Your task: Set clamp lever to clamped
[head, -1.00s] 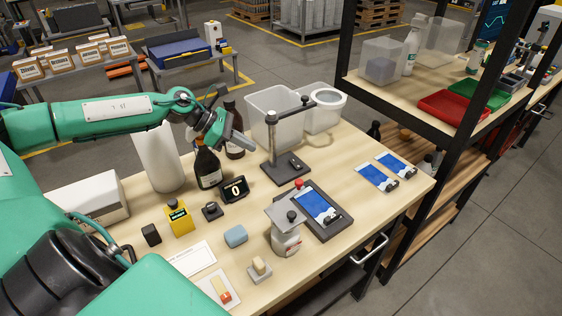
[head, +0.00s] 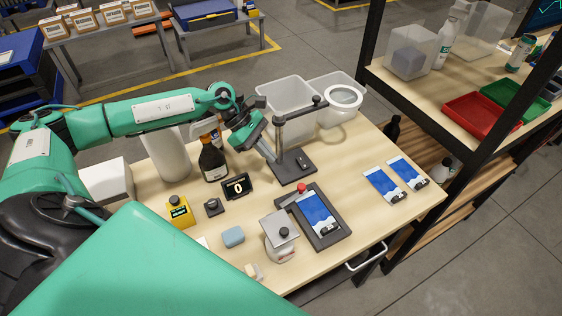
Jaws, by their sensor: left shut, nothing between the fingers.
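The clamp with a red knob (head: 302,188) is at the upper left edge of a dark printing plate (head: 334,236). A blue and white printed piece (head: 317,213) lies on that plate. I cannot tell from this distance whether the lever is clamped. My left gripper (head: 271,156) is shut and empty. It points down to the right, above the table beside the post of a dark stand (head: 306,176), and is up and left of the red knob, apart from it. My right gripper is not seen; a large green part of my body covers the bottom left.
A jar with a grey square plate on top (head: 280,228) stands left of the printing plate. A small black display (head: 236,187), a brown bottle (head: 213,162) and a clear bin (head: 286,92) are near the gripper. Two blue cards (head: 385,184) lie at right. Bare table lies between.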

